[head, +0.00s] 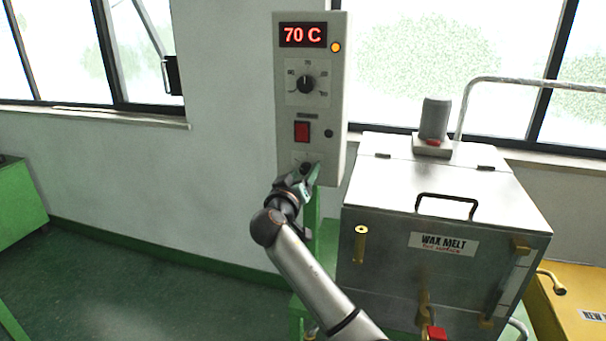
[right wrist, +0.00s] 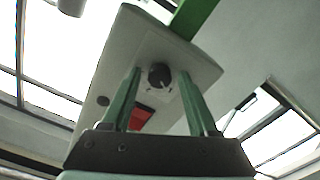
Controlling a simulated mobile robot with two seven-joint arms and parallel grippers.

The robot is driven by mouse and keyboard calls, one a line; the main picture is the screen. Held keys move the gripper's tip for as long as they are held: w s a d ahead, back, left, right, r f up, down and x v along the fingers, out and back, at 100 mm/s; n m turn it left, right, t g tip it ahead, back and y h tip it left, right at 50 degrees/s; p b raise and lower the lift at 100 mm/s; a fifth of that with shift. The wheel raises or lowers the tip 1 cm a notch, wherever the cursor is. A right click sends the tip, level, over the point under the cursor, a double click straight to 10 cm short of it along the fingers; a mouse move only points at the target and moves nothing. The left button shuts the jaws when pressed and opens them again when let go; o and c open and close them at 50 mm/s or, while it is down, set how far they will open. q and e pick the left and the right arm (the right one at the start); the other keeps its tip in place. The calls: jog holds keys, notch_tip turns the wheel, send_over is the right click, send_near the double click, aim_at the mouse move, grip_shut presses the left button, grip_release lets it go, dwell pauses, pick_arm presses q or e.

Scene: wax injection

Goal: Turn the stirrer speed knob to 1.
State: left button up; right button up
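The control box (head: 335,110) hangs on the wall with a display reading 70 C. The stirrer speed knob appears to be the small dark lower knob (head: 305,166), mostly hidden by my right gripper (head: 309,176) in the head view. In the right wrist view the dark round knob (right wrist: 159,76) shows between the two green fingers of my right gripper (right wrist: 160,82). The fingers are spread, with a gap on each side of the knob. Its scale marks are too small to read. My left gripper is not in view.
An upper dial (head: 305,84) and a red switch (head: 302,131) sit above on the box. The steel wax melt tank (head: 385,240), with a motor (head: 434,120) on top, stands close to the right. The floor (head: 150,285) at left is clear.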

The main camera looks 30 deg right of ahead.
jog(key=shift+o, duration=0.4)
jog(key=shift+s+a, duration=0.25)
jog(key=shift+a, duration=0.1)
jog(key=b+v, duration=0.2)
jog(key=v, duration=0.9)
jog(key=shift+s+a, duration=0.2)
jog(key=shift+s, duration=0.05)
